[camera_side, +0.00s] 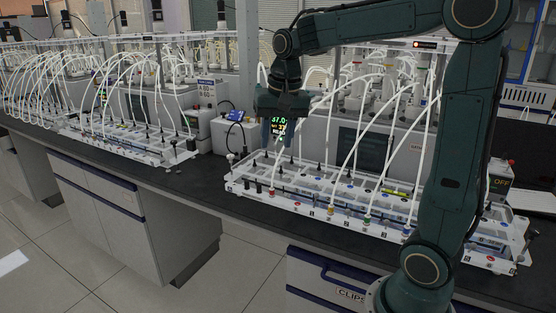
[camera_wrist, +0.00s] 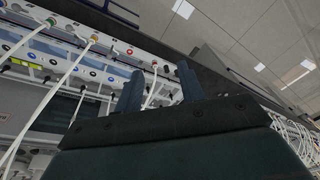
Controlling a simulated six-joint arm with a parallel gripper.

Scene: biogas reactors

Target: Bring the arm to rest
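My dark green arm reaches from the lower right, over the bench, to the left end of the near reactor tray. My gripper (camera_side: 279,138) points downward above that end of the tray, in front of a small lit display (camera_side: 279,126). In the wrist view my gripper (camera_wrist: 158,82) shows two dark fingers standing apart, with nothing held between them. Whether the fingertips are close to any tube cannot be told from the side view.
The near reactor tray (camera_side: 293,196) carries white tubes and coloured fittings; it also shows in the wrist view (camera_wrist: 110,55). A second tray (camera_side: 128,152) stands at the left. A blue-topped device (camera_side: 235,116) stands between them.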

